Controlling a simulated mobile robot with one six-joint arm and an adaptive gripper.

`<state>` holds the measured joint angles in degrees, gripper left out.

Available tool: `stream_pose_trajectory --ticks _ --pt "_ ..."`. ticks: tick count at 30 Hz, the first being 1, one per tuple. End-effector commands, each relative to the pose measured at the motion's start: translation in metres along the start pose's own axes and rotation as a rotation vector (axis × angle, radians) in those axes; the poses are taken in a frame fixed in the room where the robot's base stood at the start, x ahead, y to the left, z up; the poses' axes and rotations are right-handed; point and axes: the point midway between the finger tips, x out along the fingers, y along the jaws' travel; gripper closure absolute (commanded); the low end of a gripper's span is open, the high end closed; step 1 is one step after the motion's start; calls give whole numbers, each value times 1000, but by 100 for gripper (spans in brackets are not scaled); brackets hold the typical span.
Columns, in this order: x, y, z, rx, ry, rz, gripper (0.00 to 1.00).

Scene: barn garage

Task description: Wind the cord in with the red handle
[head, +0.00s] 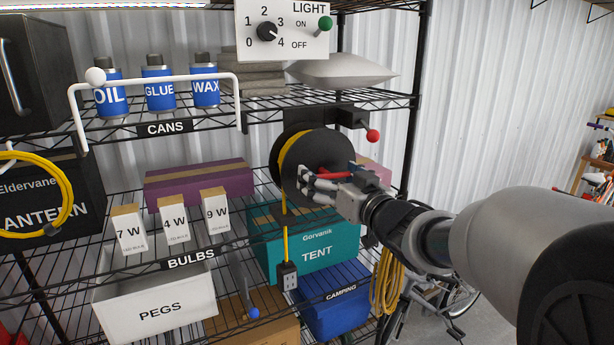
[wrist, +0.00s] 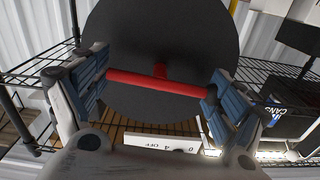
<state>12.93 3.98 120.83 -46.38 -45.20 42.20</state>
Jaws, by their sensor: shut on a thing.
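The cord reel (head: 301,150) is a black disc with yellow cord (head: 285,225) wound on it, mounted under the upper shelf in the head view. The cord hangs down to a dark socket block (head: 287,277) in front of the tent box. The red handle (head: 335,174) is a crossbar on the reel's face. In the wrist view the red handle (wrist: 150,80) lies nearly level, slightly tilted, before the black disc. My gripper (head: 318,184) is shut on the handle, one finger at each end of the bar. The reel's lower right is partly hidden by my gripper.
A red-knobbed lever (head: 372,136) stands close to the reel's upper right. The teal tent box (head: 320,250) and the blue camping box (head: 335,310) sit below. The white pegs bin (head: 150,300) is at lower left. A bicycle (head: 450,310) stands behind at lower right.

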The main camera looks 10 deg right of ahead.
Motion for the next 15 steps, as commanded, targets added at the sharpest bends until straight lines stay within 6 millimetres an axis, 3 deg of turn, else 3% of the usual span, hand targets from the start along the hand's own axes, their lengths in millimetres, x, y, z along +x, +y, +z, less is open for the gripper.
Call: stream_pose_trajectory --ticks 8,15 --pt "0 0 -1 34 0 1 54" --pt "0 0 -3 163 -1 0 54"
